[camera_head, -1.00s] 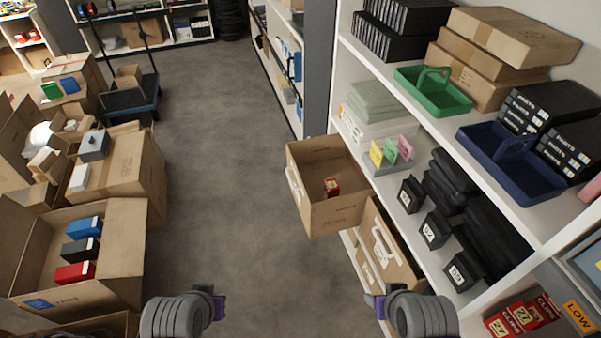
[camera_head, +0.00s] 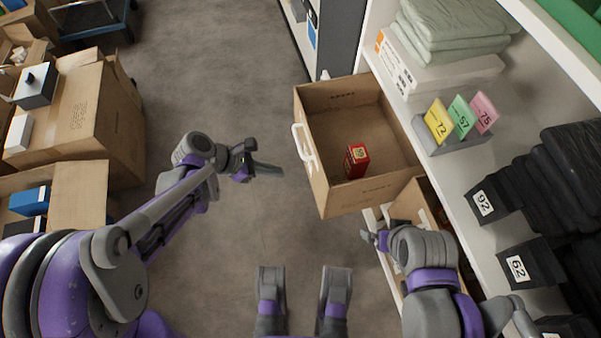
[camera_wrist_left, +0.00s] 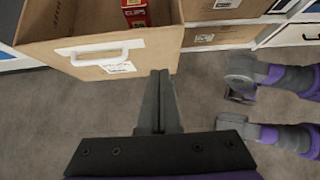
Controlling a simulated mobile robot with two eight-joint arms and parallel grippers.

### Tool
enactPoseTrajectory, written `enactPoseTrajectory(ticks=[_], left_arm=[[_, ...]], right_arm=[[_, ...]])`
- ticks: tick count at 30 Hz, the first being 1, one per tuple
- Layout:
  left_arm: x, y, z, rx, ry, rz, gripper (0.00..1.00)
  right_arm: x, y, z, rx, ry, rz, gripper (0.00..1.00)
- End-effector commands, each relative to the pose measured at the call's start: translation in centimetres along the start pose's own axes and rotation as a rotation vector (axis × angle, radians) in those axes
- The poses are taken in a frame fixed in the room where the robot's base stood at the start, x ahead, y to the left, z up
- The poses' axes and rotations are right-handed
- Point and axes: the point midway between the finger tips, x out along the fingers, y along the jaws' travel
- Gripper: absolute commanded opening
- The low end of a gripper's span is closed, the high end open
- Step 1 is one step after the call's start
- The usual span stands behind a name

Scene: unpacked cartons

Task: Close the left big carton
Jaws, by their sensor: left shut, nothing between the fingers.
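The left big carton (camera_head: 355,105) is an open-topped cardboard drawer, pulled out from the bottom of the right-hand shelf. It has a white handle (camera_head: 303,146) on its front and a red box (camera_head: 357,160) inside. My left gripper (camera_head: 280,170) is shut and empty, in front of the handle and a little apart from it. In the left wrist view its fingers (camera_wrist_left: 160,78) point toward the carton's front (camera_wrist_left: 160,52), right of the handle (camera_wrist_left: 98,50). My right gripper (camera_head: 372,238) is near the lower carton front beside it; its finger gap is unclear.
Another carton (camera_head: 408,205) sits in the shelf beside the open one. Open cartons (camera_head: 95,110) stand at the left. The floor (camera_head: 220,80) between is clear.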

Motion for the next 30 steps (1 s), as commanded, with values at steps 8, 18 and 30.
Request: enactPoseTrajectory(ticks=[8, 18, 30], left_arm=[[4.9, -0.1, 0.0, 0.003, -0.002, -0.004, 0.00], [10.9, -0.1, 1.4, 0.004, -0.001, -0.003, 0.00], [12.3, 0.0, 3.0, 0.003, 0.001, 0.001, 0.00]], right_arm=[[1.6, 0.0, 0.5, 0.000, -0.005, 0.000, 1.00], [3.4, 0.0, 0.9, 0.000, -0.010, 0.000, 1.00], [3.7, 0.0, 0.9, 0.000, -0.010, 0.000, 1.00]])
